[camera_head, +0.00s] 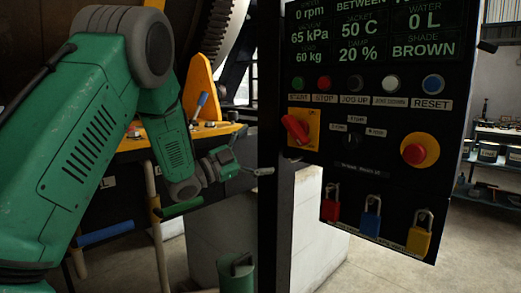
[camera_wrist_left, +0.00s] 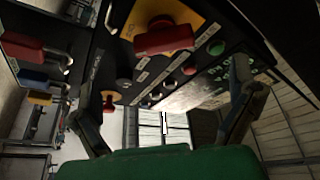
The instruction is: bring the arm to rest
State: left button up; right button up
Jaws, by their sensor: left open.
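My left arm comes in from the left in the head view. Its gripper (camera_head: 250,169) is beside the left edge of the black control panel (camera_head: 376,175). In the left wrist view the two fingers of this gripper (camera_wrist_left: 172,85) stand wide apart with nothing held between them. The red rotary switch (camera_head: 295,129) on its yellow plate shows up and to the right of the gripper; it also shows close up in the left wrist view (camera_wrist_left: 163,40). A clear gap between fingers and switch cannot be judged. My right gripper is not seen.
Red (camera_head: 330,203), blue (camera_head: 371,216) and yellow (camera_head: 419,234) padlocks hang low on the panel. A red stop button (camera_head: 414,154) is at its right. Blue (camera_head: 105,233) and green (camera_head: 181,207) lever handles stand below my arm. Open floor shows at the lower right.

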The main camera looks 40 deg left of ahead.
pick_arm(q)
jog(key=d+f+n+g+y, duration=0.2)
jog(key=d+f+n, duration=0.1)
jog(key=f, duration=0.6)
jog(key=d+f+n+g+y, duration=0.1)
jog(key=d+f+n+y, duration=0.15)
jog(key=f, duration=0.55)
jog(key=s+d+f+n+g+y, duration=0.1)
jog(key=s+d+f+n+g, duration=0.2)
jog(key=f, duration=0.5)
jog(key=s+d+f+n+g+y, duration=0.1)
jog(key=s+d+f+g, duration=0.1)
jog(key=s+f, duration=0.5)
jog(key=s+d+f+n+g, duration=0.1)
jog(key=s+d+f+g, duration=0.2)
jog(key=s, duration=0.6)
jog(key=s+d+f+n+g, duration=0.1)
jog(key=s+d+f+g, duration=0.2)
jog(key=s+f, duration=0.5)
jog(key=s+d+f+n+g+y, duration=0.1)
jog(key=s+d+f+g, duration=0.2)
jog(key=s, duration=0.8)
notch_tip(320, 180, down, 3)
jog(key=shift+f+n+g, duration=0.15)
jog(key=shift+n+g, duration=0.2)
jog(key=shift+g, duration=0.65)
